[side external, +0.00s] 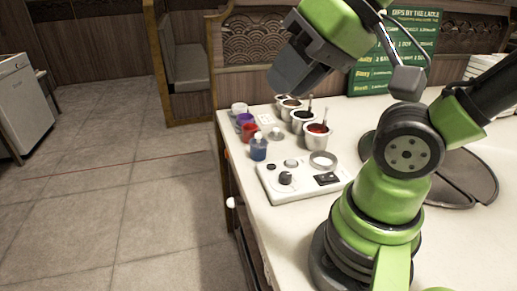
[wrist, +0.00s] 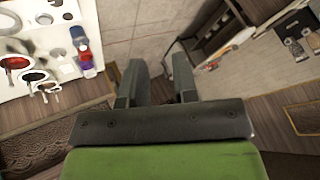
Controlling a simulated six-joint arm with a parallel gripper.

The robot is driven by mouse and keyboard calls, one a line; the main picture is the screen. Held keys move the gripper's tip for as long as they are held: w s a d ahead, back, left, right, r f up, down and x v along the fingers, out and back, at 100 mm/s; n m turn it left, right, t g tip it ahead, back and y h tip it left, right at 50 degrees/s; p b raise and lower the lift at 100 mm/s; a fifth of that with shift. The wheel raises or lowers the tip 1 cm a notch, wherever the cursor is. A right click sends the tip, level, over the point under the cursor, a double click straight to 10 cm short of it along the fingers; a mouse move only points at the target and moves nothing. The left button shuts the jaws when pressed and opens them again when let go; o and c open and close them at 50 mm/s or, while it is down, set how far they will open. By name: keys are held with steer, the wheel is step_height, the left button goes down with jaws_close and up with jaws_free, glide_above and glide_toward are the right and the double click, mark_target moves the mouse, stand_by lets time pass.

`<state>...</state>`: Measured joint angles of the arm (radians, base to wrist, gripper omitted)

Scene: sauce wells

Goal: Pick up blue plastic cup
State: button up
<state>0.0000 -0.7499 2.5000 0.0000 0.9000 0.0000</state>
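The blue plastic cup (side external: 258,148) stands upright on the counter near its left edge, at the near end of a row of cups. In the wrist view the blue cup (wrist: 78,34) is at the upper left, left of my fingers. My gripper (side external: 284,78) is raised above the counter, well above the cups. The wrist view shows my gripper (wrist: 157,82) with two fingers spread apart and nothing between them.
A red cup (side external: 249,132), a purple cup (side external: 244,120) and a white cup (side external: 239,108) stand behind the blue one. Metal sauce wells with ladles (side external: 317,137) stand to the right. A white control panel (side external: 300,180) lies nearer. The floor is left of the counter edge.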

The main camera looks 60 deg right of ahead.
steer(key=o, duration=1.1)
steer(key=n+g+h, duration=0.2)
steer(key=g, duration=0.5)
glide_above(260, 138)
steer(key=f, duration=1.8)
steer(key=shift+d+f, duration=0.2)
steer(key=shift+f, duration=0.1)
step_height(260, 138, down, 5)
steer(key=shift+d+r, duration=0.15)
steer(key=shift+r, duration=0.05)
steer(key=shift+w+f, duration=0.1)
steer(key=shift+f, duration=2.8)
